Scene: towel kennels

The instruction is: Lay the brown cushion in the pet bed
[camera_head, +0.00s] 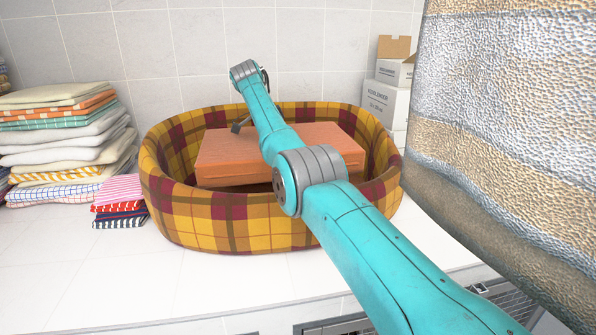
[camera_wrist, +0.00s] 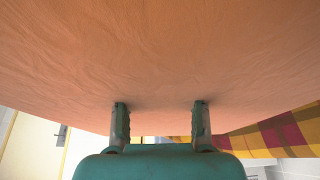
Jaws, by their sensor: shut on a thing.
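The brown cushion (camera_head: 222,152), a flat orange-brown block, is within the rim of the plaid pet bed (camera_head: 235,222) in the head view. Its front edge shows above the bed's front wall; whether it rests on the bed floor cannot be seen. A piece of the plaid bed (camera_wrist: 270,132) shows at the lower right.
Folded towels (camera_head: 60,140) are stacked left of the bed, with a small striped pile (camera_head: 118,200) close to its wall. White cartons (camera_head: 388,100) stand behind right. A large hanging textured cloth (camera_head: 510,120) blocks the right side. White counter is free in front left.

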